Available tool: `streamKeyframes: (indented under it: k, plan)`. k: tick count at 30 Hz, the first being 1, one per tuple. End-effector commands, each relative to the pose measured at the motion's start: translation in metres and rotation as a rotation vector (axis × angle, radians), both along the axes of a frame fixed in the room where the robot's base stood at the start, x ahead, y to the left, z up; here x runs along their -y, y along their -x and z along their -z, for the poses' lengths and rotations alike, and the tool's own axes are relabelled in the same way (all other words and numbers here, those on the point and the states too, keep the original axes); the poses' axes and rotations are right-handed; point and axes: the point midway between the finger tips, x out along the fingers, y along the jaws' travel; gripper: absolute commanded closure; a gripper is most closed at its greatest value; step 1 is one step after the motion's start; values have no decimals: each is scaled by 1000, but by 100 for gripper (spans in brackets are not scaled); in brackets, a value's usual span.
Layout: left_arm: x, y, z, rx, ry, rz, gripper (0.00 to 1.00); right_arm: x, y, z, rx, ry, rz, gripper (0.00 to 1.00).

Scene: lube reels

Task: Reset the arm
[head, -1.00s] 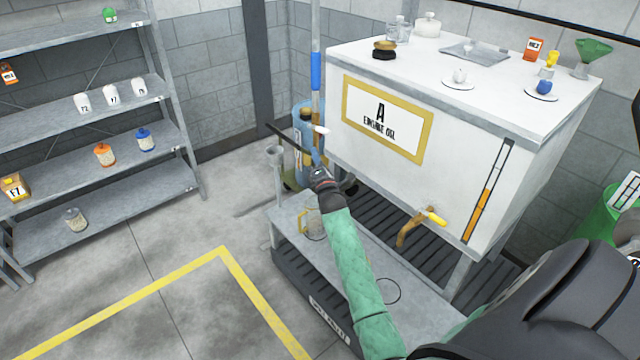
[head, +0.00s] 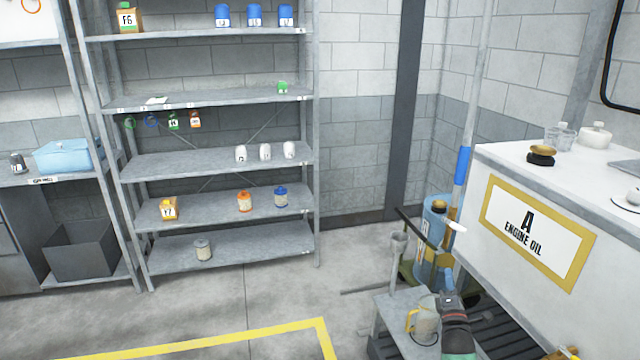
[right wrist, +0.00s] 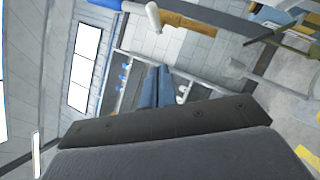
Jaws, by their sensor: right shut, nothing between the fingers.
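My right arm reaches up from the bottom edge of the head view, low at the right. Its gripper (head: 447,262) is in front of the blue drum (head: 436,232), left of the white engine oil tank (head: 487,240). In the right wrist view the two blue fingers (right wrist: 156,88) lie together with nothing between them. A clear jug with a yellow handle (head: 427,322) stands on the low stand just left of my right forearm. My left gripper is not in view.
A grey shelf rack (head: 215,162) with bottles and cans stands at the back left. A light-blue box (head: 68,156) sits on another rack at the far left. The floor (head: 245,315) between the racks and the stand is clear, with a yellow line across it.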

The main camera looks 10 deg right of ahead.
Motion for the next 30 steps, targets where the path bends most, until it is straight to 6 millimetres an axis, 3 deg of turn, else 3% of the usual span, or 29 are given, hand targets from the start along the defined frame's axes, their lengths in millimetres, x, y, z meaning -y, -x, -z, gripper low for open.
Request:
streamKeyframes:
  k: [4,8,13,17,23,26,30]
  plan:
    - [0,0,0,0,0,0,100,1,-1,3,20,-116,-40,100]
    - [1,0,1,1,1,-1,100,8,-5,20,3,-355,-79,100]
    - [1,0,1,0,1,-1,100,18,-7,55,-29,-742,-86,100]
    - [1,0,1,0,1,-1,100,11,-11,87,-56,-1051,-66,100]
    - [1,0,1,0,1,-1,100,-35,-13,145,-118,-1525,19,100]
    - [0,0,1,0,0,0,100,-74,3,191,-185,-1745,121,100]
    - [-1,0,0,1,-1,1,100,-125,40,251,-285,-1936,283,100]
